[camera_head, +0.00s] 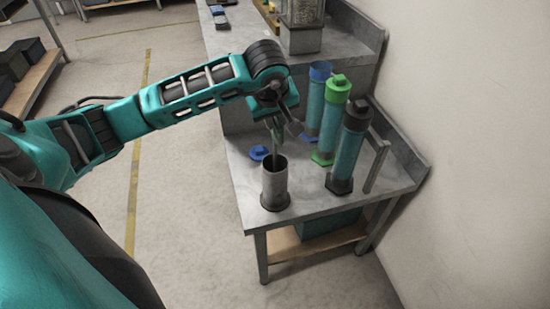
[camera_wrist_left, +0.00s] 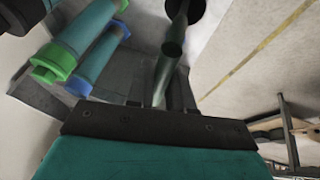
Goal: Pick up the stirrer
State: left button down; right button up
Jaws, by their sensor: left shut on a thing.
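The stirrer (camera_head: 276,146) is a thin grey-green rod hanging below my left gripper (camera_head: 275,124), over the open top of a grey metal cylinder (camera_head: 274,187). I cannot tell from the head view whether its lower end is inside the cylinder. In the left wrist view the stirrer (camera_wrist_left: 163,72) runs out from between the two fingers toward a wider, dark end. My left gripper is shut on the stirrer; its fingertips are partly hidden by the wrist in the head view. My right gripper is not in view.
Blue-capped (camera_head: 316,97), green-capped (camera_head: 332,120) and black-capped (camera_head: 348,147) tubes stand right of the cylinder on the grey table (camera_head: 385,172). A blue lid (camera_head: 259,153) lies behind the cylinder. A wall is at the right; floor is open at the left.

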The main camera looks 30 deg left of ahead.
pick_arm(q)
jog(key=shift+r, duration=0.1)
notch_tip(320, 180, up, 20)
jog(key=shift+p, duration=0.3)
dwell(0.6)
